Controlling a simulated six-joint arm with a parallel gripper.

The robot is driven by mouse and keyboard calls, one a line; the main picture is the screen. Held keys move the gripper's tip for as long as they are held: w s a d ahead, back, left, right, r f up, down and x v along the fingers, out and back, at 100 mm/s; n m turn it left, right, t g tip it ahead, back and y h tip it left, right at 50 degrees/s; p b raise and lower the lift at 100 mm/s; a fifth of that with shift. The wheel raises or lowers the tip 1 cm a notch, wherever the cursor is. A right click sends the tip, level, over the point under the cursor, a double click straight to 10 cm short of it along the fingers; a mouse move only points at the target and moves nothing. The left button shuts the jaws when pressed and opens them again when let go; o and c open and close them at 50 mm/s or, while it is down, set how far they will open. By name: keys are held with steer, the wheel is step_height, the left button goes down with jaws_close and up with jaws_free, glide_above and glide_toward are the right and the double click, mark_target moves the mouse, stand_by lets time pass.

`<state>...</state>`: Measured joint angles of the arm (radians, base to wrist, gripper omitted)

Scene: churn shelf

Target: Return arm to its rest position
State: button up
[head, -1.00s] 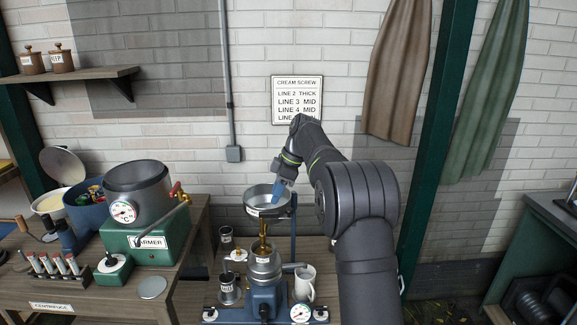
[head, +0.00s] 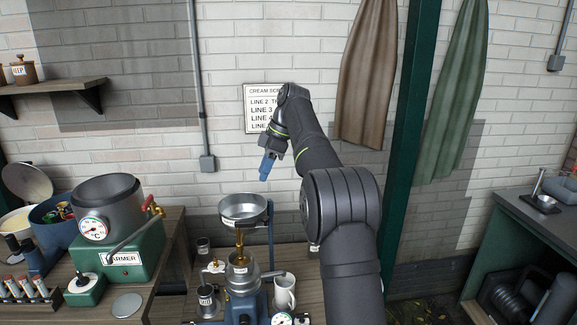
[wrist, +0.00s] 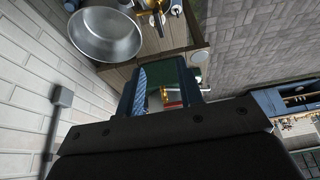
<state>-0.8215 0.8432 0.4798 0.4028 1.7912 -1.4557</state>
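My gripper (head: 267,166) is raised in front of the brick wall, above and slightly right of the metal bowl (head: 243,210) on top of the separator. It points downward and touches nothing. In the wrist view its two blue fingers (wrist: 165,84) stand apart, with nothing between them; the green warmer shows through the gap. The bowl shows empty at the top left of the wrist view (wrist: 107,35).
The blue separator (head: 242,285) stands on a wooden bench with a white mug (head: 284,291) beside it. The green warmer (head: 135,253) is at the left. A sign (head: 258,108) hangs behind my arm. A green post (head: 411,170) stands to the right.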

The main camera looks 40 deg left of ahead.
mark_target(242, 224)
steer(key=x, duration=1.7)
steer(key=shift+f, duration=0.25)
steer(key=shift+f, duration=0.1)
steer(key=shift+s+d+r+m+t, duration=0.1)
steer(key=shift+m+t, duration=0.05)
steer(key=shift+m, duration=0.3)
steer(key=shift+s+d+r+m+t, duration=0.1)
steer(key=shift+m+t, duration=0.05)
steer(key=shift+m, duration=0.3)
steer(key=shift+s+m+t+y, duration=0.15)
steer(key=shift+m+t+y, duration=0.35)
steer(key=shift+m, duration=0.8)
steer(key=shift+f, duration=0.1)
steer(key=shift+o, duration=0.3)
